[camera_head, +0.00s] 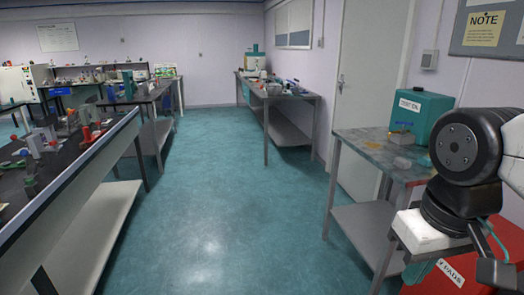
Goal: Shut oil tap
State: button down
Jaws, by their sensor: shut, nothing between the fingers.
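No oil tap can be made out with certainty. Small red-topped fittings (34,146) stand on the dark bench at the left, too small to identify. A red and grey device (88,134) stands farther back on the same bench. Part of my arm shows at the right edge, with a round black joint. My gripper is not in the picture.
The long left bench (75,170) has a lower shelf. Another bench (290,92) stands farther back. The green floor (215,200) between the benches is clear.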

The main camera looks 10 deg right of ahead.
aim_at(396, 122)
jog(key=z, duration=0.25)
jog(key=i, duration=1.9)
jog(key=z, duration=0.65)
jog(key=i, duration=0.45)
jog(key=z, duration=0.1)
